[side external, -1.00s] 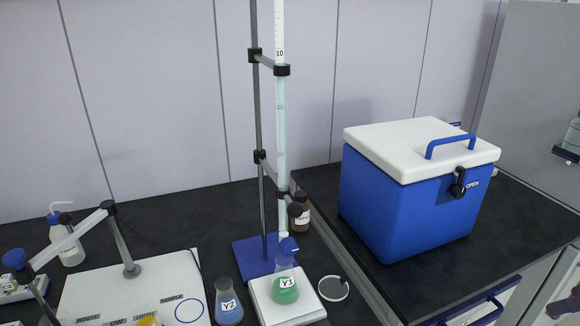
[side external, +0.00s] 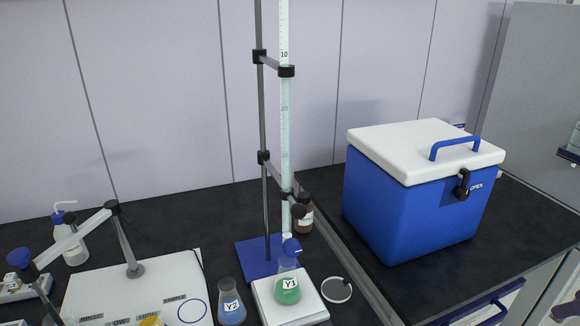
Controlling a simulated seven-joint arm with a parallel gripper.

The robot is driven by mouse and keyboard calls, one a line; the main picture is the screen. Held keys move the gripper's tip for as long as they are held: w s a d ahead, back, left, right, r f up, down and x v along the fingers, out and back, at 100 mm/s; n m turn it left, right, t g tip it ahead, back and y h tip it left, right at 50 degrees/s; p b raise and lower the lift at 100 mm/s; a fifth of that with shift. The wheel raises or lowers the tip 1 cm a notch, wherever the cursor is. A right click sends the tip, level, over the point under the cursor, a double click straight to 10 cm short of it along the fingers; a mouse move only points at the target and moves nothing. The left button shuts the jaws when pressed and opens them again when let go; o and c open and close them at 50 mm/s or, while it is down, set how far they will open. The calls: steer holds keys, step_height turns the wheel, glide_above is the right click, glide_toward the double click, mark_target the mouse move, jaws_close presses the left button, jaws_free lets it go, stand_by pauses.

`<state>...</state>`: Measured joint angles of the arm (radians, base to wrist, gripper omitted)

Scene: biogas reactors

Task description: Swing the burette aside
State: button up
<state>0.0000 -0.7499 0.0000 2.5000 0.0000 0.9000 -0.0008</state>
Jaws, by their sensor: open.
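The burette (side external: 285,115) is a tall clear tube with pale liquid and graduation marks. It stands upright, held by two black clamps, the upper (side external: 286,71) and the lower (side external: 287,195), on a grey stand rod (side external: 263,100) with a blue base (side external: 256,259). Its lower end is directly above flask Y1 (side external: 288,287), which holds green liquid and sits on a white square plate (side external: 265,305). My gripper is not in view.
Flask Y2 (side external: 230,303) with blue liquid stands left of the plate. A brown bottle (side external: 304,218) is close behind the burette. A round dish (side external: 337,290) lies to the right. A blue cooler (side external: 410,205) stands further right. A jointed white arm (side external: 80,237) stands on a labelled board (side external: 185,265).

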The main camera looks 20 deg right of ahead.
steer(key=shift+s+a+n, duration=0.1)
steer(key=shift+n, duration=0.4)
steer(key=c, duration=0.4)
steer(key=r, duration=0.1)
steer(key=w+a+r+n, duration=0.1)
steer(key=r, duration=0.1)
steer(key=w+r+n+y, duration=0.1)
steer(key=shift+a+r+t, duration=0.2)
steer(key=shift+a+t, duration=0.1)
jaws_close()
step_height(320, 180, up, 15)
steer(key=n+g+y, duration=0.4)
steer(key=n+y, duration=0.4)
steer(key=n, duration=0.5)
glide_above(292, 199)
steer(key=s+d, duration=0.4)
steer(key=shift+g+h, duration=0.3)
steer(key=shift+w+a+f, duration=0.25)
steer(key=shift+a+f, duration=0.55)
steer(key=shift+f, duration=1.1)
steer(key=shift+w+a+f, duration=0.25)
steer(key=shift+a+f, duration=0.6)
steer(key=shift+f, duration=1)
steer(key=shift+w+a+f, duration=0.25)
steer(key=shift+a+f, duration=0.55)
steer(key=shift+f, duration=1.1)
